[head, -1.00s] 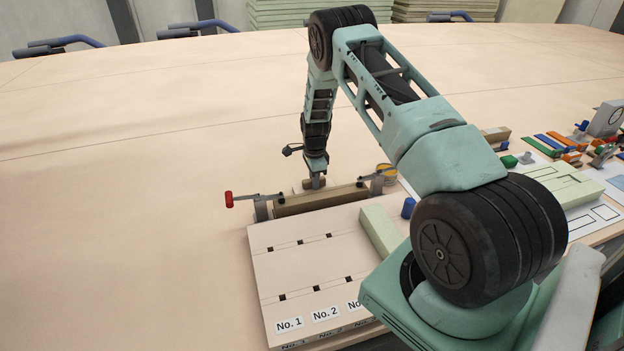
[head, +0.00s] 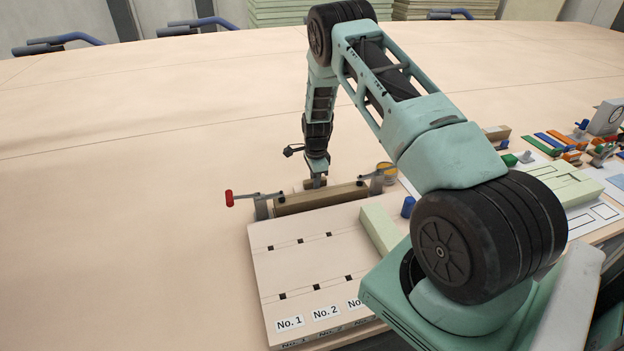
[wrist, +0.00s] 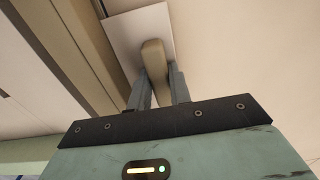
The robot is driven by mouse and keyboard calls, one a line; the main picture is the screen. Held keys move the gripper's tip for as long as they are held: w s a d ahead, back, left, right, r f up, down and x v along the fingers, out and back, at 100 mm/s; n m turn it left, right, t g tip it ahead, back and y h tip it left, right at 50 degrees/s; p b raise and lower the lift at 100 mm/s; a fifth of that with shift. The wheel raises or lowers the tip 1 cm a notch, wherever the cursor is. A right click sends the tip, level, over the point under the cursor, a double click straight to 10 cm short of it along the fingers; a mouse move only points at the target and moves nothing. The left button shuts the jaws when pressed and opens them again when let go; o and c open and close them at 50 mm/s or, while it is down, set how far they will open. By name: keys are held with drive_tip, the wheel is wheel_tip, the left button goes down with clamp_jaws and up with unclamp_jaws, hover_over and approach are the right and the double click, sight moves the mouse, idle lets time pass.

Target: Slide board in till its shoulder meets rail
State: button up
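My gripper (head: 317,181) points down just behind the wooden rail (head: 320,198). In the wrist view its fingers (wrist: 158,85) stand on both sides of a tan handle (wrist: 153,58) and appear closed on it. The handle sits on a pale flat board (wrist: 122,32). The board's left edge lies close along the rail, which also shows in the wrist view (wrist: 85,45). I cannot tell whether its shoulder touches the rail. In the head view the rail and gripper hide most of the board.
A clamp with a red knob (head: 229,198) stands at the rail's left end. In front lies a slotted panel (head: 306,262) with numbered labels. A pale green block (head: 379,228), a blue peg (head: 408,207) and a yellow tin (head: 387,171) are right. The table left is clear.

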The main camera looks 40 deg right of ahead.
drive_tip(key=o, duration=0.5)
drive_tip(key=shift+s+a+f, duration=0.3)
drive_tip(key=shift+s+f, duration=0.2)
drive_tip(key=shift+s, duration=0.2)
drive_tip(key=shift+o, duration=1.1)
drive_tip(key=shift+r, duration=0.2)
drive_tip(key=shift+w+d+r+p, duration=0.15)
drive_tip(key=shift+r+p, duration=0.95)
drive_tip(key=shift+r, duration=0.7)
drive_tip(key=shift+w+r+p, duration=0.15)
drive_tip(key=shift+r+p, duration=0.9)
drive_tip(key=shift+r, duration=0.7)
